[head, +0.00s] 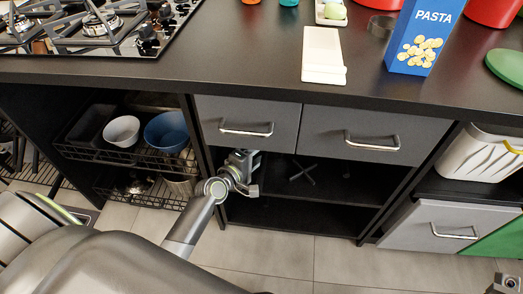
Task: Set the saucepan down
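I cannot make out a saucepan for certain in the head view. My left arm reaches in from the lower left to the open compartment under the grey drawers. Its gripper (243,165) is at the left side of that compartment, just below the left drawer. Its fingers are small and dark against the shelf, so I cannot tell whether they are open or hold anything. My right gripper is not clearly visible; only a small grey part of me shows in the bottom right corner.
The gas hob (90,28) is at the upper left of the dark worktop (240,50). A white board (323,55) and a blue pasta box (424,36) stand right of it. A wire rack (125,160) holds bowls. A dark cross-shaped item (302,171) is on the shelf.

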